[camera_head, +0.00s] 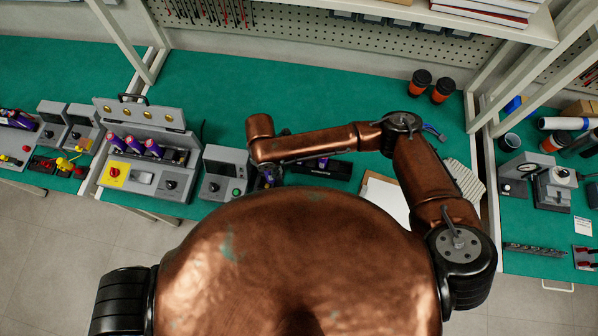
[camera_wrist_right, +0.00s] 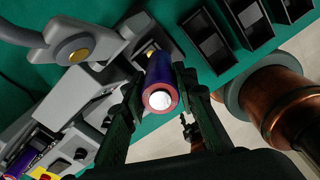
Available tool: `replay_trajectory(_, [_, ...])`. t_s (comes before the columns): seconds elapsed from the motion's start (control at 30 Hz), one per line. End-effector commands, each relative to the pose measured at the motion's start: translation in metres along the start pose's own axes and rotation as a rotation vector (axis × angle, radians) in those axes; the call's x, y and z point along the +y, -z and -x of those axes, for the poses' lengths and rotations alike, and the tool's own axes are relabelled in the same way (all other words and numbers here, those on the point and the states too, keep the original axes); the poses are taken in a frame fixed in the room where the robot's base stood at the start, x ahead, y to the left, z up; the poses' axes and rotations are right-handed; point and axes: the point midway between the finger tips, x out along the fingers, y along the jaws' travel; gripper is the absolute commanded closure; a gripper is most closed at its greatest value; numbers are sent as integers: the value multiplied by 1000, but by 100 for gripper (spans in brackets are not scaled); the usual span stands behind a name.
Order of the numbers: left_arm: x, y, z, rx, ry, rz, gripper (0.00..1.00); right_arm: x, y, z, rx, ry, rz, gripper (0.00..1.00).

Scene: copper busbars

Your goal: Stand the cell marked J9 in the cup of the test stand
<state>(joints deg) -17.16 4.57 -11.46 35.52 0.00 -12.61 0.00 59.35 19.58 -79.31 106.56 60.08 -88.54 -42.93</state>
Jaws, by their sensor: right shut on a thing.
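My right gripper (camera_wrist_right: 160,98) is shut on a purple cell (camera_wrist_right: 158,70), whose pinkish-red end with a bright round middle faces the wrist camera. No J9 mark can be read on it. In the head view my right gripper (camera_head: 268,176) is small and partly hidden by my own wrist and body, beside a grey device with a green button (camera_head: 222,172), which may be the test stand. Grey housings lie close behind and left of the held cell in the wrist view; its cup cannot be made out. My left gripper is not in view.
A grey unit (camera_head: 140,174) with several purple cells stands left of the grey device. A black tray (camera_head: 322,170) lies right of my gripper, and a white sheet (camera_head: 385,197) further right. The green bench behind is mostly clear, with two dark cups (camera_head: 421,80) at the back.

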Motion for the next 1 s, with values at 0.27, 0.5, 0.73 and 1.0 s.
replay_trajectory(0.27, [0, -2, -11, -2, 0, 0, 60, 24, 13, -9, -14, 1, 63, 100])
replay_trajectory(0.5, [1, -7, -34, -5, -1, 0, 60, 24, 12, -30, -13, 1, 61, 100])
replay_trajectory(0.73, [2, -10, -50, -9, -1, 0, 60, 24, 12, -44, -14, 0, 60, 100])
replay_trajectory(1.0, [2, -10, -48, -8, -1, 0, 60, 24, 12, -42, -14, 0, 60, 100])
